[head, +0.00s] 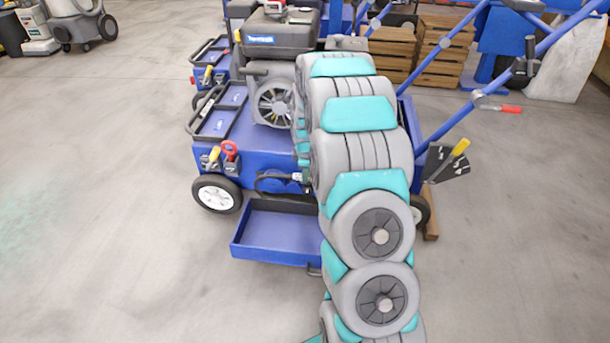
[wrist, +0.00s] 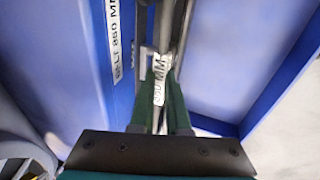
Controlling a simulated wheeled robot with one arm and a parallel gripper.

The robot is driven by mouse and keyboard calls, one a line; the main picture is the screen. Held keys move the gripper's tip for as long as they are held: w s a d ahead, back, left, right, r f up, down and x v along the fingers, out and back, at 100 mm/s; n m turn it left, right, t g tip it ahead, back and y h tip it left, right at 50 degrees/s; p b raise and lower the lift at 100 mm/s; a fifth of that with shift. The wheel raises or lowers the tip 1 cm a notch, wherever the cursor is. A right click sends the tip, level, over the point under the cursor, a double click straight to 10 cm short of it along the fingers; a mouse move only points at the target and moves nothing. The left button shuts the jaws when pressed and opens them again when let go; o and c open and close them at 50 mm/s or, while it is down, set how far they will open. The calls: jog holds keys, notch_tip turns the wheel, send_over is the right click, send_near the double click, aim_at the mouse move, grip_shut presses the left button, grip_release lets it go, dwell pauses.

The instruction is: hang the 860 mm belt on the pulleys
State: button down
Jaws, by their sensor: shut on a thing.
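In the wrist view, my gripper (wrist: 157,112) has its green fingers closed on a thin dark belt (wrist: 152,121) with a white tag (wrist: 159,80) ending in "MM". Much of the belt is hidden between the fingers. Grey metal parts (wrist: 168,22) lie just beyond the fingertips; I cannot tell if they are pulleys. A blue panel (wrist: 75,75) on the left has a label (wrist: 116,40) reading "BELT 860 MM".
A blue open tray (head: 275,233) juts from the aerator's near side, below the dark loop. Blue handle bars (head: 465,120) rise at right. The floor (head: 110,190) at left is clear.

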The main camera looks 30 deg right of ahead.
jog(key=shift+w+d, duration=0.4)
jog(key=shift+w, duration=0.25)
jog(key=shift+w+d, duration=0.4)
jog(key=shift+w, duration=0.25)
jog(key=shift+f+p, duration=0.3)
jog(key=shift+f, duration=0.1)
dwell(0.5)
